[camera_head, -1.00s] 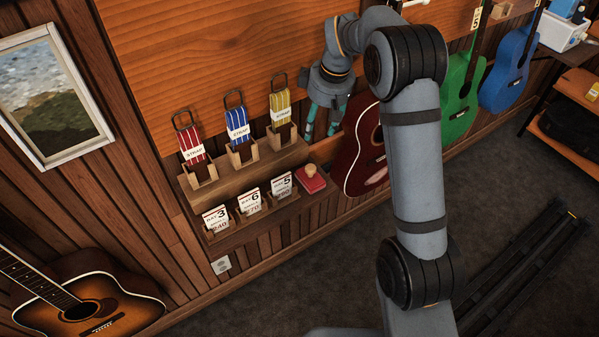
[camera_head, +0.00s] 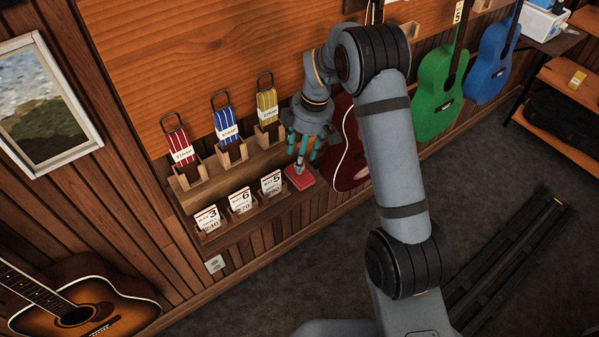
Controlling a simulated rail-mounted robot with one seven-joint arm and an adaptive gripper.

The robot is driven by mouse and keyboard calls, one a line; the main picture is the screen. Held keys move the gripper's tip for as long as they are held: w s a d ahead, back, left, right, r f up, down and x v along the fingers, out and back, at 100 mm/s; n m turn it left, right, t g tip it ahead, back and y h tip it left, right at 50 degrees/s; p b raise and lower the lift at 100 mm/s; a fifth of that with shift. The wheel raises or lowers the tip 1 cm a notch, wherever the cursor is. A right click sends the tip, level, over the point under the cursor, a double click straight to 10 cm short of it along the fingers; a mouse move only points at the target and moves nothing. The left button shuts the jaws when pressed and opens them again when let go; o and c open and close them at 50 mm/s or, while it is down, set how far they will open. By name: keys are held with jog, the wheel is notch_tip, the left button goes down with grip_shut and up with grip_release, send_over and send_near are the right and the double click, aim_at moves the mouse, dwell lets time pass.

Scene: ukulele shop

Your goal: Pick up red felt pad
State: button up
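The red felt pad (camera_head: 301,181) lies at the right end of the lower wooden shelf, to the right of the price cards. It has a round wooden knob on top, which is now mostly hidden by my fingers. My gripper (camera_head: 306,165) points down directly above the pad, with its teal fingertips at the height of the knob. The fingers appear apart, one on each side of the knob. I cannot tell whether they touch it.
Price cards (camera_head: 240,201) stand left of the pad on the same shelf. Red, blue and yellow straps (camera_head: 226,122) stand in wooden holders on the step behind. A dark red guitar (camera_head: 349,150) hangs close on the right. The wood wall is right behind.

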aim_at(302, 180)
jog(key=shift+a+f+p, duration=0.2)
jog(key=shift+f+p, duration=0.15)
jog(key=shift+f, duration=1.2)
jog(key=shift+c, duration=1.3)
grip_shut()
